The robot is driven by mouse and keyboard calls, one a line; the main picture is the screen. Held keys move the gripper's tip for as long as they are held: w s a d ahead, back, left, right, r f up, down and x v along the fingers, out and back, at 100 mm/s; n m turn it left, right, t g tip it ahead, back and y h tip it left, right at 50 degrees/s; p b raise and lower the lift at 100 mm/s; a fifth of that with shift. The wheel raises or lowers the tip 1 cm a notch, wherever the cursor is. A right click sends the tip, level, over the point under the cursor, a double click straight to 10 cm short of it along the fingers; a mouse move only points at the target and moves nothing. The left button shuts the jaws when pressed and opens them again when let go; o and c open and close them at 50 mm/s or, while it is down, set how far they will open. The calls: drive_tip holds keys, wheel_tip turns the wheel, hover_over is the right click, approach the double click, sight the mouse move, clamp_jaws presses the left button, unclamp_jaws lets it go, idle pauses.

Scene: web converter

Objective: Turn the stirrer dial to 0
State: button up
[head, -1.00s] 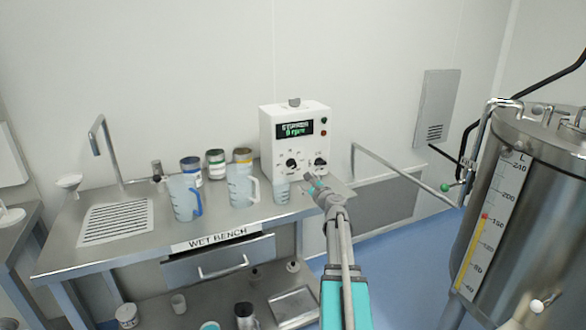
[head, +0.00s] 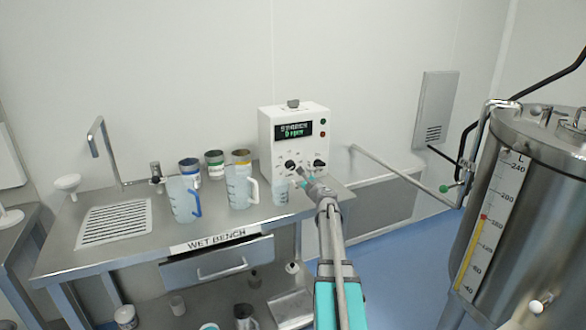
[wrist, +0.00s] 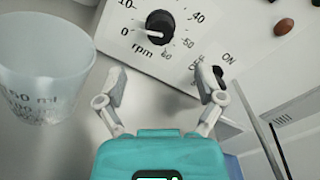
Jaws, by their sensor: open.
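The white stirrer box (head: 276,150) stands at the right end of the wet bench, its green display (head: 294,130) appearing to read 0 rpm. The black stirrer dial (head: 291,165) is low on its front; the wrist view shows this dial (wrist: 160,23) with a printed rpm scale. Its white pointer line points left, at or close to the 0 mark. My gripper (head: 301,176) is in front of the box, just below and right of the dial. In the wrist view my gripper (wrist: 162,76) is open and empty, its fingers apart and below the dial, not touching it.
Jugs (head: 240,187) stand further left. A steel tank (head: 535,200) is at right.

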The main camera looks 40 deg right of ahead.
sight(293, 167)
drive_tip(key=x, duration=0.8)
drive_tip(key=shift+w+d, duration=0.1)
drive_tip(key=shift+w, duration=0.25)
drive_tip(key=c, duration=1.1)
